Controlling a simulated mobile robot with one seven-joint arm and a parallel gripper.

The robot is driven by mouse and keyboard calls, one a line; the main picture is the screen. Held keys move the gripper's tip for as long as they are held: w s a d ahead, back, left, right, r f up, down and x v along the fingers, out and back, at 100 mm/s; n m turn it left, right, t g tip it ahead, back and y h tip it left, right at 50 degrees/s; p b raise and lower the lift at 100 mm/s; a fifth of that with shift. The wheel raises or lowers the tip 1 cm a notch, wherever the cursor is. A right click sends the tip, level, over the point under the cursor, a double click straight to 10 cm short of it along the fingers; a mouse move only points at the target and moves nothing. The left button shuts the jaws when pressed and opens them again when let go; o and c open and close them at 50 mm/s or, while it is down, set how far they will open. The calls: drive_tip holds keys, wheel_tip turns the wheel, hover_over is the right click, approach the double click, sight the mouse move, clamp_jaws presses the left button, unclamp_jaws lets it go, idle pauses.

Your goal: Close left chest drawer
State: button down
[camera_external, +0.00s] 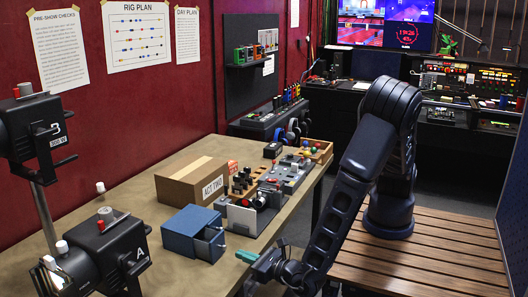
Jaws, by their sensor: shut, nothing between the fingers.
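A blue chest (185,224) stands on the table, near its front edge. A drawer (209,246) sticks out from the chest's right-hand side, and its dark inside shows from above. Small pale knobs show on the chest's right-hand side. I cannot tell clearly how far the drawer is pulled out. My gripper (243,255), with teal fingers, is shut and empty. In the picture it is to the right of the chest and a little lower, apart from the drawer front.
A cardboard box marked ACT TWO (195,180) stands behind the chest. A grey device with a dark round part (254,206) and a control box (287,176) are to the right. Two black lamps, one of them marked A (105,250), stand at the left. The table (165,276) is bare in front.

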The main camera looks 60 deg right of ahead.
sight(222, 247)
drive_tip(key=shift+w+d, duration=0.2)
drive_tip(key=shift+w, duration=1.8)
drive_tip(key=w, duration=0.6)
drive_tip(key=shift+w+r, duration=0.1)
drive_tip(key=shift+w, duration=0.3)
